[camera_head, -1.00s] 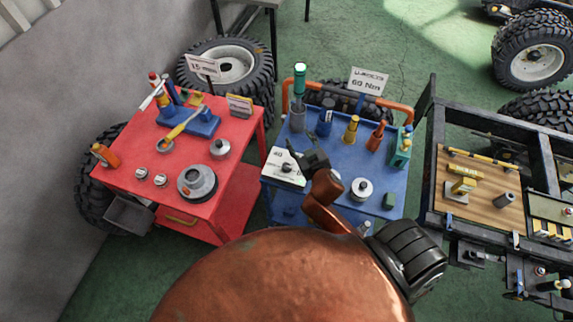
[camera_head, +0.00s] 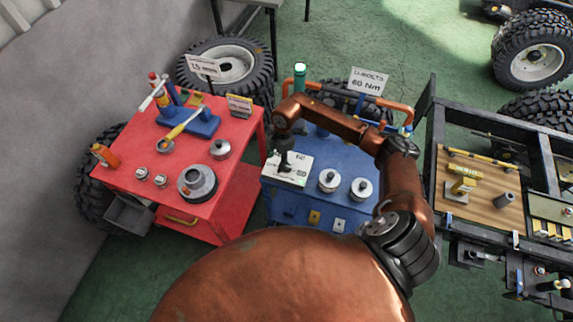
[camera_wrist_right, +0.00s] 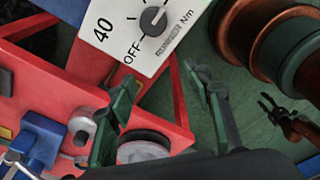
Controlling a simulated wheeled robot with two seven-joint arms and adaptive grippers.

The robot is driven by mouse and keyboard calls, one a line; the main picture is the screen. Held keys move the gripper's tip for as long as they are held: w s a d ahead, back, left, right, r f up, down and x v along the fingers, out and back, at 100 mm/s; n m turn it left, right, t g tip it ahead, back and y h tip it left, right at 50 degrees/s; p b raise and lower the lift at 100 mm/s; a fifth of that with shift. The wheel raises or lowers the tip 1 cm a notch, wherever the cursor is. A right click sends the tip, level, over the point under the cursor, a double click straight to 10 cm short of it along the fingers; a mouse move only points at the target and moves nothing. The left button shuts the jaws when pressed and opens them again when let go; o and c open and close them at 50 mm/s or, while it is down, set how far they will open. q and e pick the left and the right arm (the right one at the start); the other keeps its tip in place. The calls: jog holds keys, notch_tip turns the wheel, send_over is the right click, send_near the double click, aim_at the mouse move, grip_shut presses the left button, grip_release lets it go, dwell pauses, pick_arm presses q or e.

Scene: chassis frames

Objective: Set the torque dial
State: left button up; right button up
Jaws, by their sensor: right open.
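The white torque panel (camera_head: 297,176) lies on the near left corner of the blue cart. The knob's exact setting is too small to tell. My right gripper (camera_head: 284,167) is over the left part of the panel in the head view and hides part of it. In the right wrist view its fingers (camera_wrist_right: 167,92) are apart with nothing between them, and the dial shows beyond the fingertips.
The blue cart (camera_head: 335,160) also bears two metal pots. A red cart (camera_head: 130,172) with tools stands close on the left. A dark chassis frame (camera_head: 433,150) is on the right.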

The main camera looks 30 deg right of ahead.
jog(key=m+h, duration=0.1)
jog(key=h, duration=0.1)
send_over(287, 166)
jog(key=shift+w+a+g, duration=0.1)
jog(key=shift+g, duration=0.2)
notch_tip(287, 166, down, 8)
jog(key=shift+r+p, duration=0.25)
jog(key=shift+p, duration=0.1)
jog(key=shift+c, duration=0.2)
jog(key=c, duration=1.1)
